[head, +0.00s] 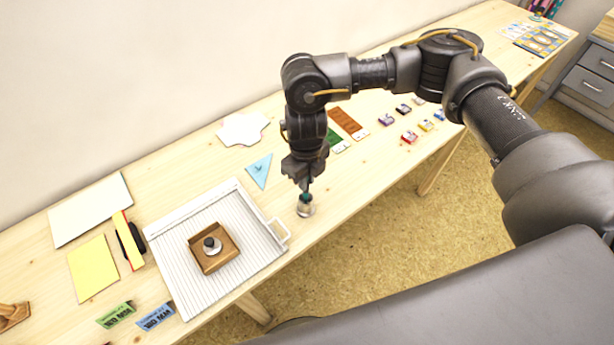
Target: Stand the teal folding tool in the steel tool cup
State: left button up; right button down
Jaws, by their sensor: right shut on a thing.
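The steel tool cup (305,211) stands near the table's front edge, right of the ribbed white board. My right gripper (306,187) points straight down just above the cup and is shut on the teal folding tool (305,197). Only a small dark teal part of the tool shows, at the cup's mouth. The tool's lower part is hidden, and I cannot tell how deep it is in the cup. My left gripper is not in view.
A ribbed white board (180,243) with a handle carries a brown tray (233,262) holding a dark-knobbed stamp. A blue triangle (259,170) lies behind the cup. Several coloured inkpads (409,137) lie to the right. The table close around the cup is clear.

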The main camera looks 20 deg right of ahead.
jog(key=c, duration=1.3)
grip_release()
notch_tip(320, 180, up, 11)
jog(key=shift+f+b, duration=0.1)
jog(key=shift+b, duration=0.7)
